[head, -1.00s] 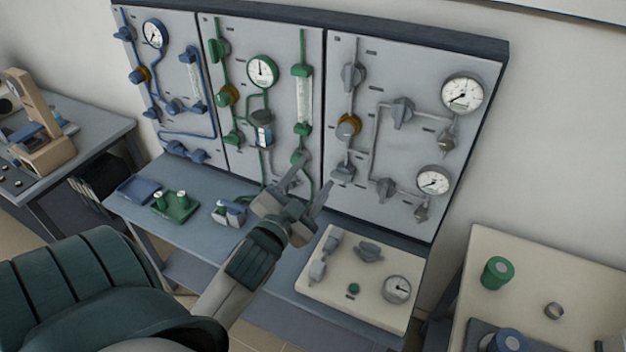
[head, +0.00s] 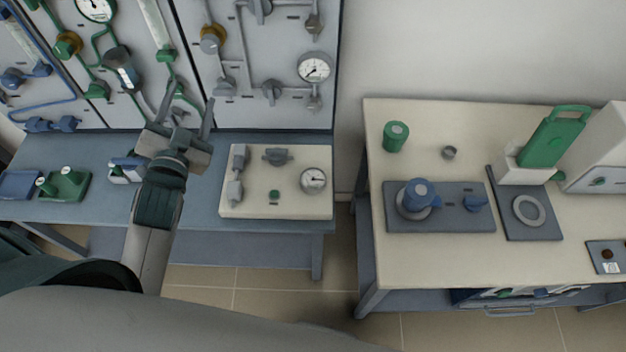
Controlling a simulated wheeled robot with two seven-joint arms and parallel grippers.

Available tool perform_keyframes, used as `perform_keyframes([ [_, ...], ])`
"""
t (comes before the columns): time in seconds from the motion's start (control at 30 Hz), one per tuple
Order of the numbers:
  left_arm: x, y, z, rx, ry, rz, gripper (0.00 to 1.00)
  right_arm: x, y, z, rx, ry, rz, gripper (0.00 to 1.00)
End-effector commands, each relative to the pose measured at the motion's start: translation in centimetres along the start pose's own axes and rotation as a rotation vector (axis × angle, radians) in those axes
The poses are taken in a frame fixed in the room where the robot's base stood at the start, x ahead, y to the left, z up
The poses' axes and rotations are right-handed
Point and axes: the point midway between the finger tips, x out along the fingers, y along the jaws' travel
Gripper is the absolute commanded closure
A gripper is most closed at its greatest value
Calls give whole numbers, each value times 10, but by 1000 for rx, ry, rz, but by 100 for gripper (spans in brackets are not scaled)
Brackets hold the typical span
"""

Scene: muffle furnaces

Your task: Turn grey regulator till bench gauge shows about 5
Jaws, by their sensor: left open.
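A cream board (head: 255,205) lies on the blue-grey bench. It carries a grey knob (head: 277,156) at its top middle, which looks like the grey regulator, and a round white bench gauge (head: 314,181) at its right. The gauge's needle is too small to read surely. Two grey fittings (head: 237,158) stand along the board's left side, and a small green button (head: 274,196) sits near its front. My left gripper (head: 188,108) is open and empty, left of the board and apart from the knob, with its fingers pointing toward the wall panels. My right gripper is not in view.
The upright grey panel (head: 265,70) behind the bench has valves and another gauge (head: 314,68). A green valve block (head: 66,186) is on the bench at left. A cream table (head: 420,265) with a green cylinder (head: 395,136) stands to the right, across a gap.

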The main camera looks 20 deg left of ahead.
Motion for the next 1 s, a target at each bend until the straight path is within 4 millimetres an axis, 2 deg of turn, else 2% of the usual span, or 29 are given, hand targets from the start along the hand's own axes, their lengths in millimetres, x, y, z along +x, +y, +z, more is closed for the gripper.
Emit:
perform_keyframes([
  [0.7,0,0,0,-11,-1,0,46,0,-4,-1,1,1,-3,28],
  [0.87,0,0,2,-132,-10,-1,46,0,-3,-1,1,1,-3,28],
  [1.0,-1,0,3,-351,-18,0,46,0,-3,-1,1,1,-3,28],
])
